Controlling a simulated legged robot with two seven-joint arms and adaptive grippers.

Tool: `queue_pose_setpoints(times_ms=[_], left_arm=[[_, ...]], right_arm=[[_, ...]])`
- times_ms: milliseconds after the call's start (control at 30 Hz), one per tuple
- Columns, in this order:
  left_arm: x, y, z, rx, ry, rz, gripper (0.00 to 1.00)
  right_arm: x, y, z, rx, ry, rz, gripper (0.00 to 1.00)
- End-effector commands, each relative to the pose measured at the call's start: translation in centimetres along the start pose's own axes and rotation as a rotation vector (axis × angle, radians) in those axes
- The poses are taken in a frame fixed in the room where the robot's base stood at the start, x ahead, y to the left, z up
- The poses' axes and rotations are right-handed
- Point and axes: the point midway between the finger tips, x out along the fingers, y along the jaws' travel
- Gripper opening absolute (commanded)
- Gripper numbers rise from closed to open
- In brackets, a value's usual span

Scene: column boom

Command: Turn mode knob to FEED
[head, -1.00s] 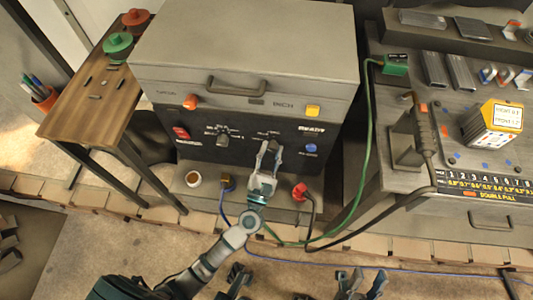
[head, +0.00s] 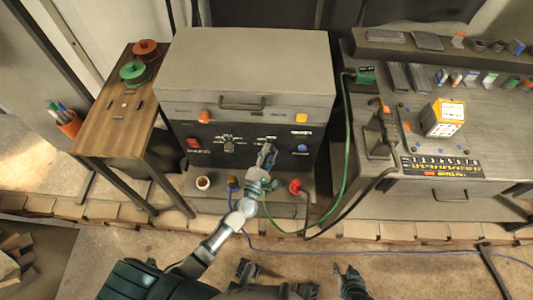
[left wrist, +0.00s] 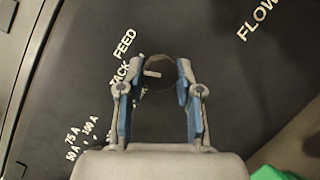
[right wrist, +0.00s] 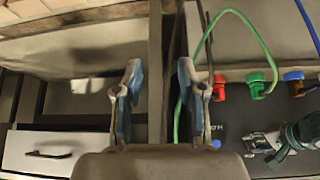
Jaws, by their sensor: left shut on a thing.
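The mode knob (left wrist: 160,72) is a dark round knob on the black panel (head: 205,143). In the left wrist view its white mark points left, roughly toward the FEED (left wrist: 124,42) and partly hidden STACK (left wrist: 120,74) labels; I cannot tell exactly which. My left gripper (head: 267,152) is at the right half of the panel, its fingers on either side of the knob and shut on it. In the head view the gripper hides most of the knob. My right gripper (right wrist: 160,78) is open and empty in the right wrist view, away from the panel.
Another knob (head: 229,147), a red switch (head: 193,143) and a blue button (head: 302,148) are on the panel. A side table (head: 118,125) is left, a workbench (head: 440,180) right.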

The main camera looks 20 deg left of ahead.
Motion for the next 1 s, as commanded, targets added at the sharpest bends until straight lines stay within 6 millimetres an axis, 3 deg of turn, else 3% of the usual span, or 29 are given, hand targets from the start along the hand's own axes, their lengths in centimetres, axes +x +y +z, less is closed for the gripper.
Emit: queue_pose_setpoints(times_ms=[267, 467, 700, 1000], left_arm=[[0.1, 0.2, 0.3, 0.103, 0.0, -0.045, 0.0], [0.1, 0.2, 0.3, 0.177, 0.003, -0.076, 0.0], [0.1, 0.3, 0.4, 0.279, 0.005, -0.12, 0.0], [0.0, 0.0, 0.3, 0.378, 0.008, -0.163, 0.0]], right_arm=[[-3.7, 1.0, 6.8, 0.011, -0.372, 0.023, 0.4], [0.8, 0.9, 8.3, 0.008, -0.379, 0.02, 0.4], [5.8, 0.8, 11.6, 0.003, -0.394, 0.016, 0.4], [9.6, 0.6, 15.9, -0.002, -0.411, 0.013, 0.4]])
